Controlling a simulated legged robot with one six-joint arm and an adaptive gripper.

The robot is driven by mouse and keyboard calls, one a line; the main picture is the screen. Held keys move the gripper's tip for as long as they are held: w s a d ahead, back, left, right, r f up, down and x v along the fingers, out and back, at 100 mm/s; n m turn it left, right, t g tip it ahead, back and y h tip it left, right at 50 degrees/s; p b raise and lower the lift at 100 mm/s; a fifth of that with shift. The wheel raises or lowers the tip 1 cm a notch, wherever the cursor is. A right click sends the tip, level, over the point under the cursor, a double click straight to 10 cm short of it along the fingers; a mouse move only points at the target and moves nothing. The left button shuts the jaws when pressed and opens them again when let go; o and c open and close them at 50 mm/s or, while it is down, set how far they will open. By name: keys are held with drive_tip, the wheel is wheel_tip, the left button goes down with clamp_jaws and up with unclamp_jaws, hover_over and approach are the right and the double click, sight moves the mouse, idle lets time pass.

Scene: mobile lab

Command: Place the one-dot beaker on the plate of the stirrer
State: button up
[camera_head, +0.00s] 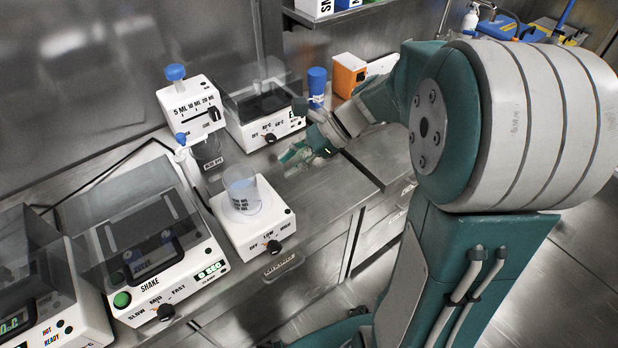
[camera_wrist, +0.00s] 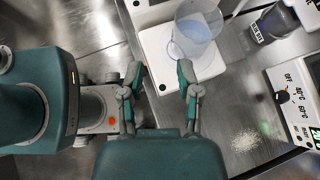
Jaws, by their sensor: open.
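A clear beaker (camera_head: 243,190) with pale blue liquid and dark marks stands upright on top of the white stirrer (camera_head: 262,230). I cannot make out a dot count on it. In the wrist view the beaker (camera_wrist: 198,30) is above and beyond my right finger, on the stirrer (camera_wrist: 160,55). A second, darker beaker (camera_head: 207,153) with a label stands under the dispenser; it also shows in the wrist view (camera_wrist: 278,22). My gripper (camera_head: 288,162) is open and empty, to the right of the stirrer. Its fingers (camera_wrist: 162,78) are apart from both beakers.
The dispenser (camera_head: 190,105) stands behind the stirrer, the shaker (camera_head: 150,250) to its left. White powder (camera_wrist: 245,141) lies on the bench. The bench right of the stirrer is mostly clear.

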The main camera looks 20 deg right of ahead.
drive_tip(key=s+d+r+n+t+h, duration=0.1)
drive_tip(key=s+r+n+t+h, duration=0.1)
drive_tip(key=s+n+h, duration=0.3)
drive_tip(key=s+d+r+n+t+h, duration=0.1)
drive_tip(key=s+r+n+t+h, duration=0.2)
drive_tip(key=s+n, duration=0.6)
drive_tip(key=n+h, duration=0.2)
drive_tip(key=n, duration=0.2)
drive_tip(key=shift+h, duration=0.4)
